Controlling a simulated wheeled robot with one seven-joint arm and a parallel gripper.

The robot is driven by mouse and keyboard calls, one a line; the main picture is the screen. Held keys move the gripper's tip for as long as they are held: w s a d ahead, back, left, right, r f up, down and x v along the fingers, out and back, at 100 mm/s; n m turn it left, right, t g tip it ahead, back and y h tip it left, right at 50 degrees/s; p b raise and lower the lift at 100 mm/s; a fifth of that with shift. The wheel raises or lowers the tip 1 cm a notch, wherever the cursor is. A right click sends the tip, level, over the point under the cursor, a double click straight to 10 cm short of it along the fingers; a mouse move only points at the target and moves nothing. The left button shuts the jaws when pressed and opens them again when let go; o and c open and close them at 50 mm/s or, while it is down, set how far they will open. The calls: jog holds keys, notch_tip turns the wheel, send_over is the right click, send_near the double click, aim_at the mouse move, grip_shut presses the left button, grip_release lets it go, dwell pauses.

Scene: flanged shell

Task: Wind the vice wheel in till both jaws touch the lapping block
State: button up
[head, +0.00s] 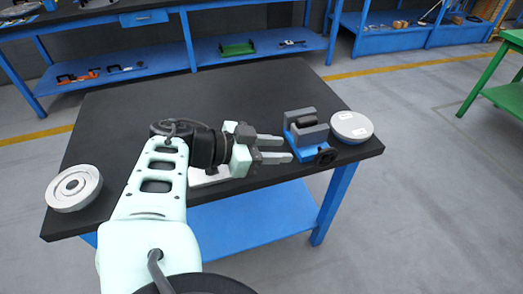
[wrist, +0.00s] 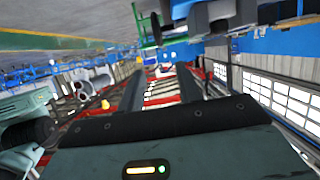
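The vice has a blue base (head: 301,147) and grey jaws, and stands near the right end of the black bench top. Its small black wheel (head: 326,156) faces the front edge. A dark piece (head: 306,121), seemingly the lapping block, sits between the jaws; whether both jaws touch it is too small to tell. My gripper (head: 289,148) is open, with two grey fingers apart and nothing seen between them. Its tips point right, just left of the vice and wheel. The wrist view also shows the gripper (wrist: 160,72) with fingers spread.
A pale round disc (head: 351,127) with labels lies right of the vice, close to it. A round flanged part (head: 74,187) lies at the bench's left end. A pale flat piece (head: 207,178) is partly hidden under my gripper. The back middle of the bench top (head: 220,95) is clear.

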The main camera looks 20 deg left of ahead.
jog(key=shift+v, duration=1.6)
jog(key=shift+o, duration=0.3)
